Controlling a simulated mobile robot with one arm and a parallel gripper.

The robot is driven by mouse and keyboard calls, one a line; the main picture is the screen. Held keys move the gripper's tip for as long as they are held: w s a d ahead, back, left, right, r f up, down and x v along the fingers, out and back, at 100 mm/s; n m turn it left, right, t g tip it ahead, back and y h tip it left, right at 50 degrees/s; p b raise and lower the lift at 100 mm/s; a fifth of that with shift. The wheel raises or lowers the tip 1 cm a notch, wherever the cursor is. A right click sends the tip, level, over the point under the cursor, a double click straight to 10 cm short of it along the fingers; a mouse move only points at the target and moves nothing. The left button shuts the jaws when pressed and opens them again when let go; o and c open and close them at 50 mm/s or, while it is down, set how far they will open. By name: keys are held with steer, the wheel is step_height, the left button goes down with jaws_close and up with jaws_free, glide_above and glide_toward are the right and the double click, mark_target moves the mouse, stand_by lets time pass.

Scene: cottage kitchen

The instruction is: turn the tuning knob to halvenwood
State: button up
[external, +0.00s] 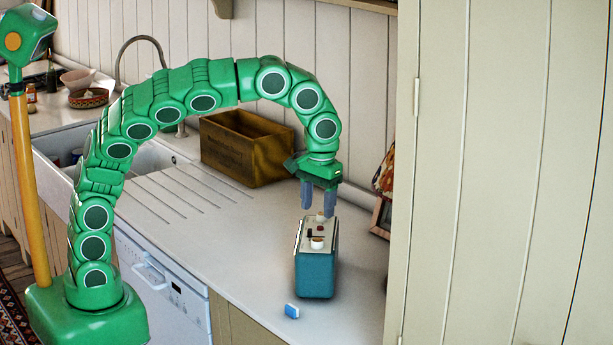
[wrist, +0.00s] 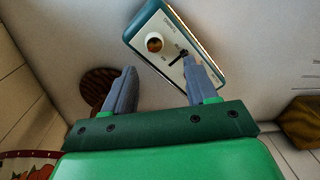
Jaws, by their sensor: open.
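A teal radio-like box (external: 316,270) stands on the white counter, with a pale control panel on its top. A white knob (external: 317,243) sits at the panel's near end; a small dark and red part lies behind it. My gripper (external: 317,210) points down over the panel's far end, fingers apart. In the wrist view my gripper's (wrist: 160,68) right finger covers part of the panel; the left is beside the box.
A wooden crate (external: 245,150) stands behind, left of the box. The ribbed draining area (external: 165,195) to the left is clear.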

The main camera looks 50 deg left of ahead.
mark_target(318, 240)
steer(key=shift+s+d+f, duration=0.1)
steer(key=shift+d+f, duration=0.15)
steer(key=shift+d, duration=0.3)
steer(key=shift+a+f, duration=0.15)
steer(key=shift+f, duration=1.75)
steer(key=shift+a+f, duration=0.15)
steer(key=shift+f, duration=1.75)
steer(key=c, duration=1.1)
steer(key=shift+o, duration=0.2)
